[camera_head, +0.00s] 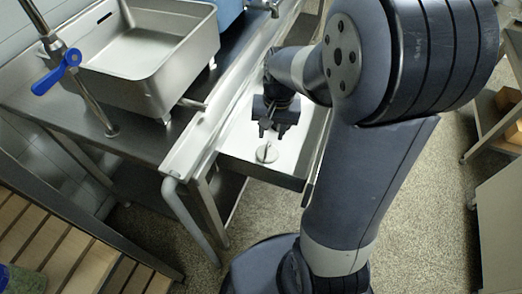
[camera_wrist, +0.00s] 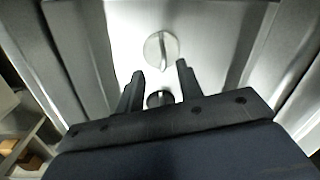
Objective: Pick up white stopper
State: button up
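The white stopper (camera_head: 267,154) is a round disc with a raised grip bar across it. It lies on the pale floor of the metal trough (camera_head: 290,178). In the wrist view the stopper (camera_wrist: 161,49) is beyond my fingertips, with its bar running roughly along the view. My gripper (camera_head: 273,130) is above and just behind the stopper in the head view, pointing down. The wrist view shows my gripper (camera_wrist: 158,72) with its two fingers spread apart and nothing between the tips. A small dark round thing (camera_wrist: 160,98) shows lower down between the fingers.
The trough's side walls rise close on both sides of my gripper. A steel basin (camera_head: 150,60) stands on the bench at left, with a blue-handled valve (camera_head: 58,72) beside it. Wooden slats (camera_head: 60,240) are at lower left. Shelves with boxes (camera_head: 510,100) are at right.

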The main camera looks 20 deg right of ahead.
aim_at(267, 148)
jog(key=f, duration=0.3)
jog(key=f+b, duration=0.1)
jog(key=f, duration=0.2)
jog(key=a+f+b, duration=0.1)
jog(key=f, duration=0.2)
jog(key=shift+w, duration=0.3)
jog(key=shift+c, duration=0.3)
grip_shut()
